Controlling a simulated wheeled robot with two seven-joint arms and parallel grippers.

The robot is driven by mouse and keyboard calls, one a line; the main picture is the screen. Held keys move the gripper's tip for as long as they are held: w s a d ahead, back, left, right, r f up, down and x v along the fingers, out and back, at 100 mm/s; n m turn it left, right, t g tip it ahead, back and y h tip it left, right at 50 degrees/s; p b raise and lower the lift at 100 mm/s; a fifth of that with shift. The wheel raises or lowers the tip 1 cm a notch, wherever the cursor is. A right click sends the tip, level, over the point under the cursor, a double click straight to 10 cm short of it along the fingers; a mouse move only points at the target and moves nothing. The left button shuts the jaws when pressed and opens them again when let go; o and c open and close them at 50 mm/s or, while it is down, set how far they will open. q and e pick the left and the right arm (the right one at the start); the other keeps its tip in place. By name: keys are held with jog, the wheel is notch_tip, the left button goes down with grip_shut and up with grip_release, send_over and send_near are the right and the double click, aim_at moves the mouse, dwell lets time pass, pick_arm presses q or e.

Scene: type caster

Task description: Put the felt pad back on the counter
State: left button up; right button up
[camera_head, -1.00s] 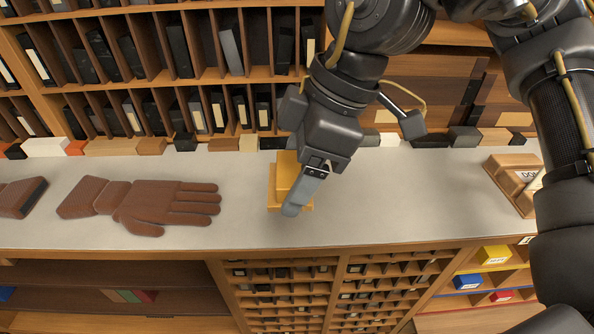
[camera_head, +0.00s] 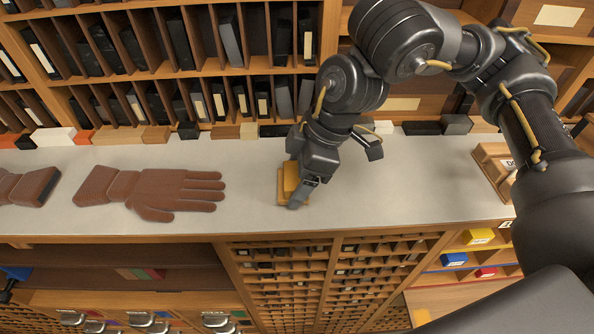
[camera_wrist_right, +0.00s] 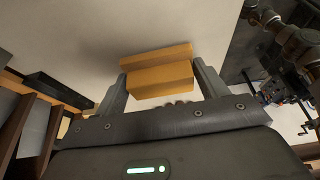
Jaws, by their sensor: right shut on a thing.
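The felt pad (camera_head: 291,178) looks like a yellow block on a wider, flat base and sits at the middle of the grey counter (camera_head: 250,208). My right gripper (camera_head: 298,195) reaches down over it and is shut on its upper block. In the right wrist view the pad (camera_wrist_right: 158,75) lies between the two fingers, its wider part beyond them. It appears to rest on the counter, but its underside is hidden. A dark arm part, seemingly of my left arm (camera_wrist_right: 295,65), shows at the right of the wrist view; its jaws are too small to read.
Brown gloves (camera_head: 165,192) lie on the counter left of the pad. A wooden box (camera_head: 493,168) stands at the right end. Small blocks (camera_head: 240,131) line the back edge below the shelves. The counter around the pad is clear; its front edge is close.

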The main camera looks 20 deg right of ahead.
jog(key=shift+f, duration=0.25)
jog(key=o, duration=0.9)
jog(key=shift+r, duration=0.1)
jog(key=shift+r, duration=0.25)
jog(key=shift+d+r, duration=0.1)
jog(key=shift+r, duration=0.1)
jog(key=b+v, duration=0.2)
jog(key=v, duration=0.9)
jog(key=shift+d+r+b, duration=0.15)
jog(key=shift+r+b, duration=0.05)
jog(key=shift+b, duration=0.2)
